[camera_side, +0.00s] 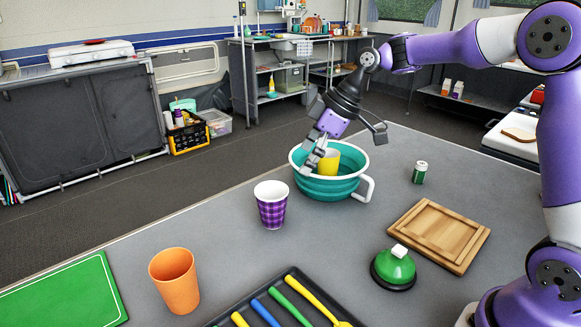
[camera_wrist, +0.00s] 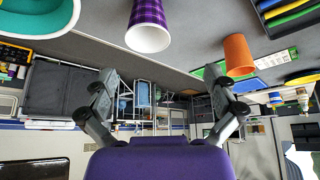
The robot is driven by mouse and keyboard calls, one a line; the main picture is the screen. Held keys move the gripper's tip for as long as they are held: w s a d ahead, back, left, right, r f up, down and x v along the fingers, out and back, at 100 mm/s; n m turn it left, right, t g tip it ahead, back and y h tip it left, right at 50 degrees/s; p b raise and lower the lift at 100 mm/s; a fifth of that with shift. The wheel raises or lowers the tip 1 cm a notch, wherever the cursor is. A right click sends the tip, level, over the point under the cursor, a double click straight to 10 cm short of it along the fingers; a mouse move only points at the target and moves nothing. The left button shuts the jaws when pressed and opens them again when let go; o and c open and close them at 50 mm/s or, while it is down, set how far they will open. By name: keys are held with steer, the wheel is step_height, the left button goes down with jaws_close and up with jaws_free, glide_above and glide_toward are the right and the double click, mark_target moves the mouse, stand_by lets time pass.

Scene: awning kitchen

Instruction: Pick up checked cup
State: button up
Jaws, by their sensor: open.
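The checked cup (camera_side: 271,205) is purple plaid with a white inside and stands upright on the grey table. It also shows at the top of the wrist view (camera_wrist: 147,20), where the scene appears upside down. My gripper (camera_side: 310,150) is open, with nothing seen between its fingers. In the side view it appears over the left rim of the teal bowl, up and to the right of the checked cup. In the wrist view its two fingers (camera_wrist: 161,100) are spread wide, and the cup lies beyond the space between them.
The teal bowl (camera_side: 338,187) has a white handle and a yellow cup (camera_side: 328,163) in it. An orange cup (camera_side: 174,279), a black cutlery tray (camera_side: 243,302), a green bell (camera_side: 394,267), a wooden board (camera_side: 437,232), a green can (camera_side: 420,172) and a green board (camera_side: 62,296) share the table.

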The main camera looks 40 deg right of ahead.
steer(key=n+y, duration=0.1)
steer(key=n, duration=0.1)
glide_above(287, 188)
steer(key=s+d, duration=0.2)
step_height(287, 188, down, 4)
steer(key=shift+g, duration=0.3)
steer(key=x, duration=0.5)
steer(key=shift+w+d, duration=0.1)
steer(key=shift+w, duration=0.15)
steer(key=x, duration=0.6)
steer(key=shift+r, duration=0.1)
steer(key=c, duration=0.6)
